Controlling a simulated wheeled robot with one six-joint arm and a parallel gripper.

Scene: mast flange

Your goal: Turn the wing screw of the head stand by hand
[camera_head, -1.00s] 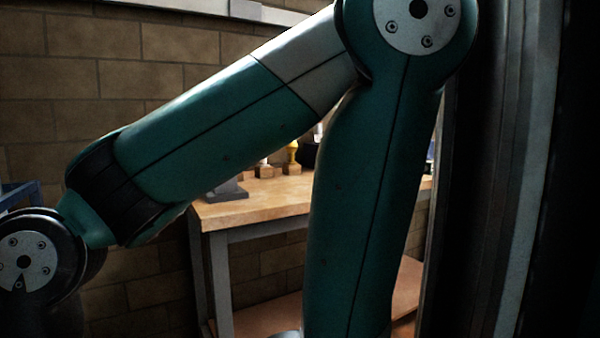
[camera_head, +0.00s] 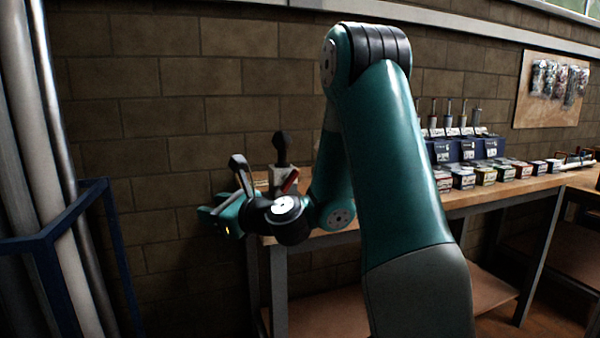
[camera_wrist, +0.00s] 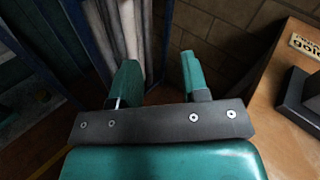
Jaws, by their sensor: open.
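In the head view, a dark upright stand with a black top (camera_head: 280,148) and a pale block below it rises at the left end of the workbench; I take it to be the head stand. A small reddish-orange piece (camera_head: 289,181) shows beside the block; I cannot tell whether it is the wing screw. My gripper (camera_head: 203,213) is left of the stand, beyond the bench's left end, and my wrist hides the stand's foot. In the wrist view, my gripper (camera_wrist: 158,65) is open and empty, its two teal fingers apart. A dark base (camera_wrist: 300,100) sits on the bench to their right.
The workbench (camera_head: 460,197) runs rightward along the brick wall, with blue bins (camera_head: 465,150) and small boxes towards its right. A blue frame (camera_head: 85,255) with tall pale pipes (camera_head: 35,130) stands at the left. A lettered plate (camera_wrist: 305,45) lies on the bench.

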